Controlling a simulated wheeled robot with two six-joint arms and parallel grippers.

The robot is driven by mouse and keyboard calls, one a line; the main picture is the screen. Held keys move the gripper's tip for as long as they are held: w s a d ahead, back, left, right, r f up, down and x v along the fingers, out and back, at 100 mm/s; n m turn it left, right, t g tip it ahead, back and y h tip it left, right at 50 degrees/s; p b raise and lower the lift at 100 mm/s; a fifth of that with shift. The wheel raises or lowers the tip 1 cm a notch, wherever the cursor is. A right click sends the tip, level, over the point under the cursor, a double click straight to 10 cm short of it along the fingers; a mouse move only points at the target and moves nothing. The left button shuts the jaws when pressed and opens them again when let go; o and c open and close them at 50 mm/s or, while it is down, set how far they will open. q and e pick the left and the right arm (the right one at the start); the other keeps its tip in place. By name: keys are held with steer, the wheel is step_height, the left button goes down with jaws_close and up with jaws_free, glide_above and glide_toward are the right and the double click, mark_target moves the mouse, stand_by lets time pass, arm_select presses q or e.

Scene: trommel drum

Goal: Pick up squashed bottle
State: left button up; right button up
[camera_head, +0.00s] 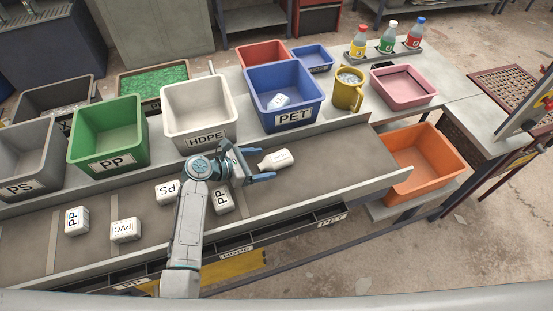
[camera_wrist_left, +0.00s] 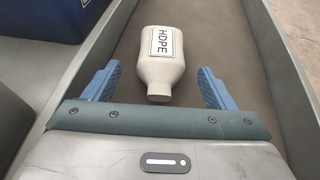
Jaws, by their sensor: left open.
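A white bottle (camera_head: 275,159) lies on its side on the grey conveyor belt (camera_head: 330,160), right of the middle. In the left wrist view the bottle (camera_wrist_left: 158,72) shows an HDPE label, with its neck toward my palm. I cannot tell how squashed it is. My left gripper (camera_head: 258,163) is open just left of the bottle in the head view. In the left wrist view its blue fingers (camera_wrist_left: 160,82) stand apart on either side of the neck, with a gap to each side. My right gripper is not in view.
Several labelled white blocks, such as the PVC one (camera_head: 125,231), lie on the belt to the left. Behind the belt stand a PP bin (camera_head: 108,135), an HDPE bin (camera_head: 200,110) and a PET bin (camera_head: 285,95). An orange bin (camera_head: 425,165) sits past the belt's right end.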

mark_target(266, 162)
arm_select(q)
steer(key=x, duration=0.4)
steer(key=shift+s+p, duration=0.1)
steer(key=shift+p, duration=0.2)
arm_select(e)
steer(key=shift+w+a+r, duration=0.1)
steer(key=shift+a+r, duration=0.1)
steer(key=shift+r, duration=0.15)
arm_select(q)
steer(key=shift+a, duration=0.1)
steer(key=shift+c, duration=1.3)
steer(key=c, duration=0.8)
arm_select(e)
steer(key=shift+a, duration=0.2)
